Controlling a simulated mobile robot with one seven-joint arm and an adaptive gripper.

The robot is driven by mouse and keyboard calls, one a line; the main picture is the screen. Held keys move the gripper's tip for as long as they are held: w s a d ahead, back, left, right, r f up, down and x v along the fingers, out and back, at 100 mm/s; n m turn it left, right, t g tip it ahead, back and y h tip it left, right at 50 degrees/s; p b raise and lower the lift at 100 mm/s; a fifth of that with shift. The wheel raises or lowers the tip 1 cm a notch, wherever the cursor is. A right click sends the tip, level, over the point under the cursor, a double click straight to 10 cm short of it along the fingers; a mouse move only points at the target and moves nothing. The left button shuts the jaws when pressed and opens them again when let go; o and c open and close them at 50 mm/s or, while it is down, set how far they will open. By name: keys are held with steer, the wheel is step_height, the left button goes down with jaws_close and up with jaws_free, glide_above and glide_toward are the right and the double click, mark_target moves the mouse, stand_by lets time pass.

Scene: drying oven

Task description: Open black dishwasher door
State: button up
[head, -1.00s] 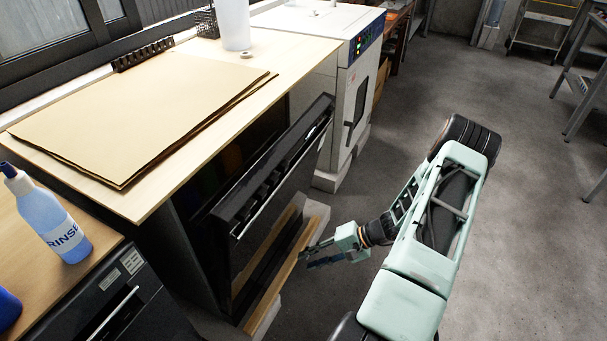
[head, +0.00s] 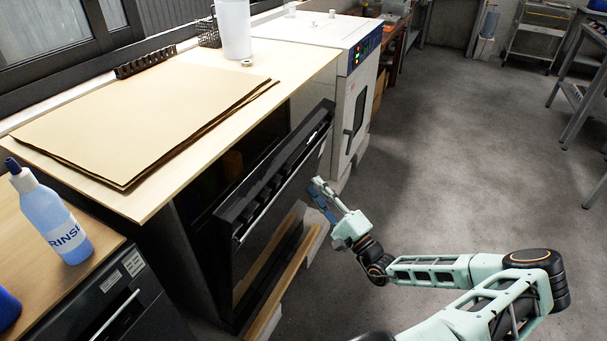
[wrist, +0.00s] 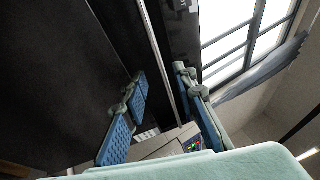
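The black dishwasher door (head: 268,232) is partly open, its top tilted out from the cabinet under the wooden counter. A thin silver handle bar (head: 285,182) runs along its upper front. My gripper (head: 318,188) is open and empty in front of the door's right half, pointing up and left. In the wrist view, the blue-padded fingers (wrist: 160,80) are spread apart, with the handle bar (wrist: 158,48) running through the gap between them in the picture. The dark door panel (wrist: 60,70) fills the left side. I cannot tell how far the fingers are from the bar.
Brown sheets (head: 140,120) lie on the counter (head: 290,75). A white oven (head: 350,100) stands beyond the dishwasher. A rinse bottle (head: 55,220) stands on the nearer counter at left. Wooden beams (head: 290,275) lie low by the door. The floor (head: 470,140) at right is clear.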

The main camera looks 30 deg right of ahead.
steer(key=x, duration=0.6)
steer(key=shift+w, duration=0.4)
steer(key=shift+a, duration=0.1)
jaws_close()
